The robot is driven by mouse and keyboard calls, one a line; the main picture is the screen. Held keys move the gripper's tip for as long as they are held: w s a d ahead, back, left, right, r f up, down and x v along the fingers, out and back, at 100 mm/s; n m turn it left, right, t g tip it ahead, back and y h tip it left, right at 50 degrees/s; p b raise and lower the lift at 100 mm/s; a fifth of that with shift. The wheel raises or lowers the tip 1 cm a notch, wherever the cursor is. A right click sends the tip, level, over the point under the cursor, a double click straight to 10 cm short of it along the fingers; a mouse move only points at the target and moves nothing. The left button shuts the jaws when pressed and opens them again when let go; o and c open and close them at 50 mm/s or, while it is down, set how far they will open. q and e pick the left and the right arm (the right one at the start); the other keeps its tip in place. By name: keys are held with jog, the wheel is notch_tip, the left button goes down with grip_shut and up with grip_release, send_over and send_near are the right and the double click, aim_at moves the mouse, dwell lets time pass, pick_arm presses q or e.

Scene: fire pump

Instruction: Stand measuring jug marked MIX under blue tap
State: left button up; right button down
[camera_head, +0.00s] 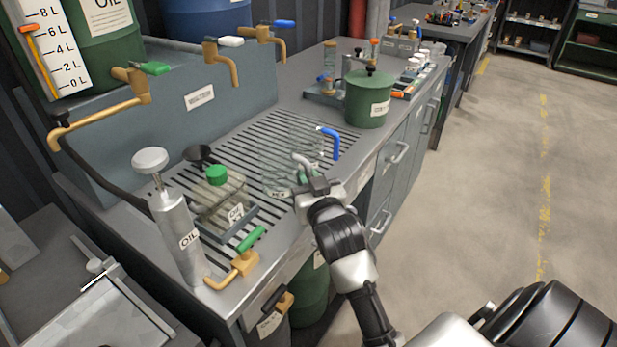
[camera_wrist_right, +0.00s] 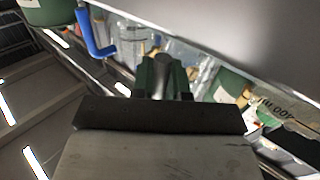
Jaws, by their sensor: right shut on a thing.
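A clear measuring jug (camera_head: 277,178) with a small white label, which seems to read MIX, is on or just above the slatted drain grate (camera_head: 232,140). My right gripper (camera_head: 306,186) is at the jug's right side, shut on its grey handle (camera_head: 304,161). In the right wrist view the grey handle (camera_wrist_right: 161,72) lies between the fingers. The blue-lever brass tap (camera_head: 270,36) is at the back, farther away and left of the jug, mounted on the grey housing. I cannot tell whether the jug's base touches the grate. My left gripper is not in view.
Another clear jug with a blue handle (camera_head: 332,142) stands close behind. White-lever (camera_head: 222,55) and green-lever (camera_head: 135,90) taps are left of the blue one.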

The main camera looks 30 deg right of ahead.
jog(key=shift+f, duration=0.15)
jog(key=c, duration=1.1)
grip_release()
